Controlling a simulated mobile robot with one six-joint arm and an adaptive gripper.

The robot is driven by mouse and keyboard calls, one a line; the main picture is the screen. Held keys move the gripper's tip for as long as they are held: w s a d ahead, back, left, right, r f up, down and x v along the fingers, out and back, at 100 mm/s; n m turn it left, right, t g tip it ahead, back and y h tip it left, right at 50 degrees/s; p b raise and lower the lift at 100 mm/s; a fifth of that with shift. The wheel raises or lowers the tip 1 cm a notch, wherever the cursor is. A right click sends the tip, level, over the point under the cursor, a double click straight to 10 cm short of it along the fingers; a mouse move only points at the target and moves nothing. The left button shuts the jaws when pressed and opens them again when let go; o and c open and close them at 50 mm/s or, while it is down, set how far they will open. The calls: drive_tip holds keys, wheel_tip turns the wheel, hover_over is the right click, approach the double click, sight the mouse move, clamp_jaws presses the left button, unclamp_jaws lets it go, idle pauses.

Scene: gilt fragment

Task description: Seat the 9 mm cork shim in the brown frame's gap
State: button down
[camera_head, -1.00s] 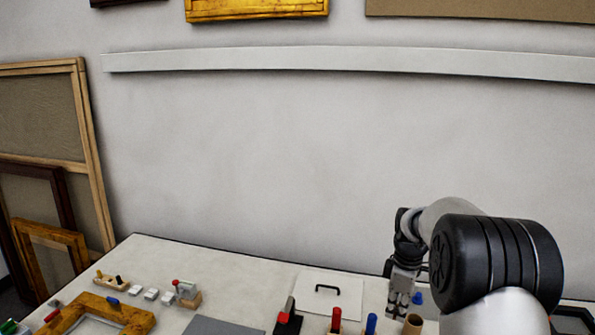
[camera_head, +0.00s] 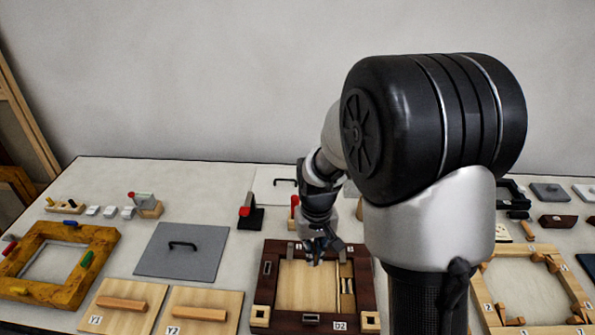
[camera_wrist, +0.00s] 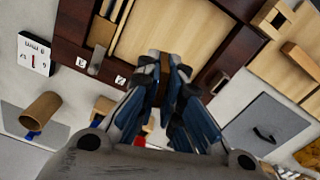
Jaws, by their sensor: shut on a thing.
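The brown frame (camera_head: 285,319) lies on the table, with a pale wood panel inside it. A narrow gap with light pieces (camera_head: 347,285) shows along its right side. My gripper (camera_head: 318,250) is above the frame's far part, over the panel's upper edge. In the wrist view, my gripper (camera_wrist: 163,74) is shut on a thin brown piece, the cork shim (camera_wrist: 163,88), mostly hidden by the fingers. The frame (camera_wrist: 72,42) fills the top of that view, and the gap side (camera_wrist: 103,30) lies left of the fingertips. Whether the shim touches the frame cannot be told.
A grey plate with a handle (camera_head: 165,253) and a gilt frame (camera_head: 100,240) lie to the left. A cork cylinder (camera_wrist: 42,112) and a 9 mm card (camera_wrist: 36,52) lie beside the frame. A light wood frame (camera_head: 487,315) is right.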

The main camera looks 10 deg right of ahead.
drive_tip(key=w+d+r+m+p, duration=0.35)
drive_tip(key=w+d+r, duration=0.45)
drive_tip(key=w+d, duration=0.45)
drive_tip(key=f+b, duration=0.2)
drive_tip(key=f, duration=0.7)
drive_tip(key=f+b, duration=0.2)
drive_tip(key=f, duration=0.8)
drive_tip(key=shift+d+f, duration=0.2)
drive_tip(key=shift+f, duration=0.1)
drive_tip(key=shift+f, duration=0.1)
drive_tip(key=shift+f, duration=0.2)
drive_tip(key=c, duration=2)
unclamp_jaws()
drive_tip(key=shift+r, duration=0.1)
drive_tip(key=shift+c, duration=0.2)
